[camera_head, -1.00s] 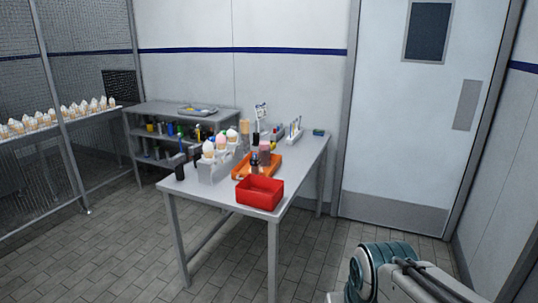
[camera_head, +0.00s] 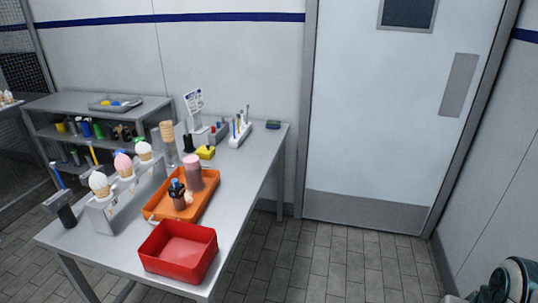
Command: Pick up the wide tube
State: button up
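A wide pinkish-brown cylinder (camera_head: 194,174), which looks like the wide tube, stands upright in an orange tray (camera_head: 212,205) on the grey table (camera_head: 228,190). Its lower end is hidden by the tray contents. A smaller dark-topped bottle (camera_head: 177,194) stands just in front and left of it, with a small pale item beside it. My gripper is not in view.
A red bin (camera_head: 178,252) sits at the near table edge. A holder (camera_head: 130,196) with several cones stands left of the tray. A tan cone stack (camera_head: 168,140), yellow item (camera_head: 205,152) and white rack (camera_head: 239,133) stand behind. The floor right of the table is clear.

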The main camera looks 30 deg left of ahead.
aim_at(194, 179)
jog(key=u, duration=0.05)
jog(key=i, duration=1.55)
jog(key=u, duration=1.15)
jog(key=i, duration=0.95)
jog(key=u, duration=1.15)
jog(key=i, duration=0.7)
